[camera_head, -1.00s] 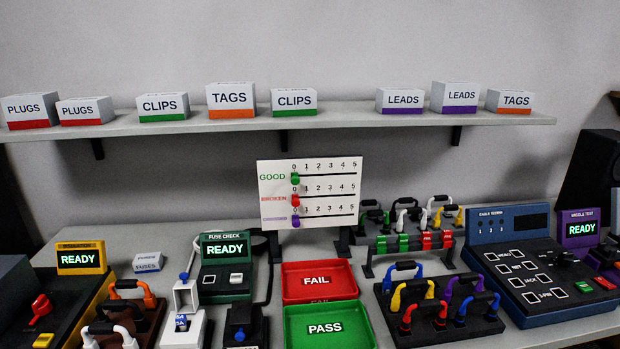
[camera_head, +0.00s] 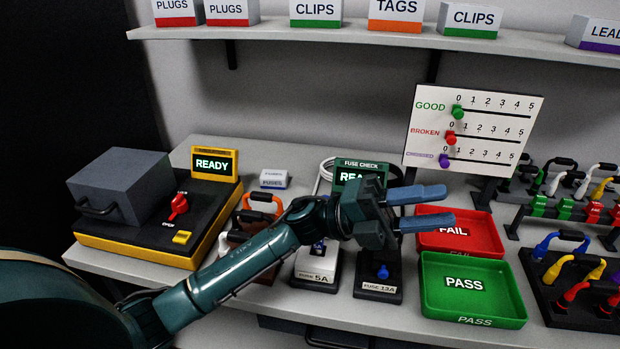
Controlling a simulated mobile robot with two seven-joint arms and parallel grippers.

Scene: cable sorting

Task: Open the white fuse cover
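The white fuse unit (camera_head: 316,270), labelled "FUSE 5A", stands on the table left of the middle, with a blue part on it. My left forearm and wrist cross in front of its upper part, so I cannot tell how its cover stands. My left gripper (camera_head: 432,207) is up and to the right of the unit, in front of the red tray and the fuse check box. Its two blue fingers are apart, point right and hold nothing. My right gripper is not in view.
A black unit (camera_head: 378,290) labelled "FUSE 13A" stands just right of the white one. The green PASS tray (camera_head: 505,309) and red FAIL tray (camera_head: 485,245) are further right. The yellow and black tester (camera_head: 150,240) is at left. The fuse check box (camera_head: 352,165) is partly hidden.

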